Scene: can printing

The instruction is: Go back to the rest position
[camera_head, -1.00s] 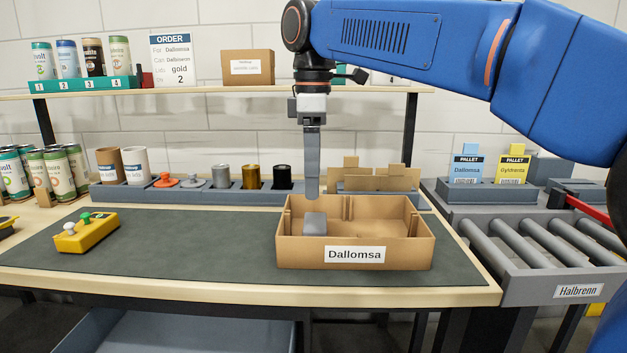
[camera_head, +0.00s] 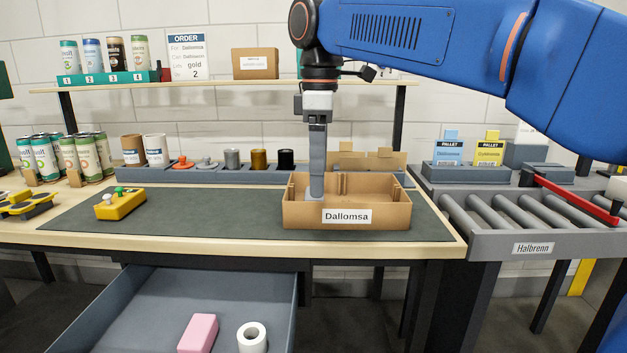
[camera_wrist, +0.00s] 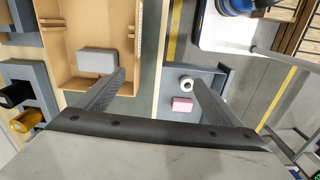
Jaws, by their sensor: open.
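My gripper (camera_head: 317,192) hangs pointing down at the cardboard box labelled Dallomsa (camera_head: 296,216). In the wrist view, my gripper (camera_wrist: 158,78) has its two fingers wide apart with nothing between them. The box (camera_wrist: 62,88) is at the upper left there, and a grey block (camera_wrist: 97,60) lies inside it, beside the left finger. In the head view the finger covers most of the block, and whether they touch cannot be told. My blue arm reaches in from the upper right.
An open drawer (camera_head: 150,310) below the bench holds a pink block (camera_head: 198,333) and a white roll (camera_head: 252,337). A roller conveyor (camera_head: 500,212) stands at the right. A shelf (camera_head: 220,85) runs behind my arm. The mat (camera_head: 220,215) left of the box is mostly clear.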

